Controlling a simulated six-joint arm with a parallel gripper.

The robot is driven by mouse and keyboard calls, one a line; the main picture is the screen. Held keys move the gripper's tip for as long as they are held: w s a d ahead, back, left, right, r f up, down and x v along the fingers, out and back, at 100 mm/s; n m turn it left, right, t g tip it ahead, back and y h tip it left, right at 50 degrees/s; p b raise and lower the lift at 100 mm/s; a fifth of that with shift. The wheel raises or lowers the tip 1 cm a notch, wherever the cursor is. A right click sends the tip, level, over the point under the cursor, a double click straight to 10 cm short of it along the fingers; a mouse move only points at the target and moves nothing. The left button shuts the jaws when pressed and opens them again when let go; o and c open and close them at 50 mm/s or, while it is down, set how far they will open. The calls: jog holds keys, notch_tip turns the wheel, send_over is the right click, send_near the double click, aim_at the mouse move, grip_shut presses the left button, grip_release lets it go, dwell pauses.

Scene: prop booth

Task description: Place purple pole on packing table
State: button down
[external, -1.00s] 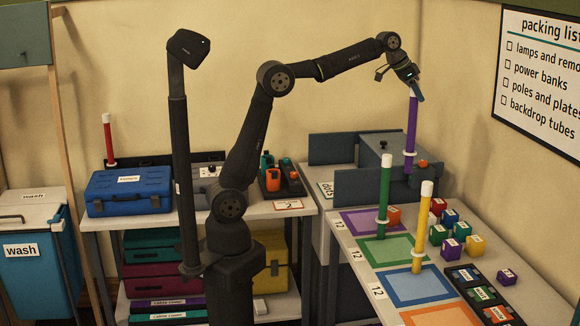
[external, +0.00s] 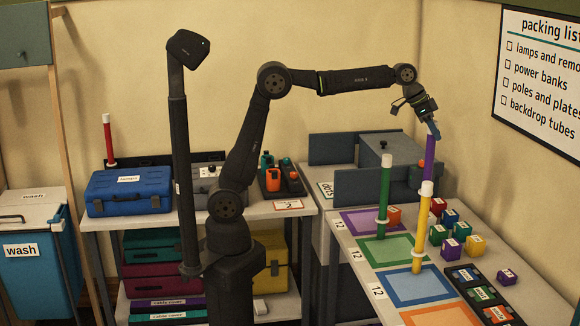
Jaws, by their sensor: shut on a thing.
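The purple pole (external: 429,158) hangs close to upright, tilted slightly, in my gripper (external: 434,131), which is shut on its top end. Its lower part is hidden behind the yellow pole, so I cannot tell whether it touches anything. The packing table (external: 535,283) is at the right, with coloured squares on its top. The green pole (external: 384,195) stands upright near the purple square (external: 352,221). The yellow pole (external: 420,230) stands in front of the purple pole, near the green square (external: 376,254).
Several coloured cubes (external: 475,245) sit right of the yellow pole. A dark tray (external: 480,291) holds small labelled items nearer the front. Grey-blue panels and a grey box (external: 387,150) stand behind.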

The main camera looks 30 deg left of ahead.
aim_at(430, 174)
notch_tip(430, 174, down, 15)
jog(key=shift+f, duration=0.2)
dwell(0.3)
jog(key=c, duration=1)
grip_release()
jog(key=v, duration=1.2)
jog(key=shift+w, duration=0.1)
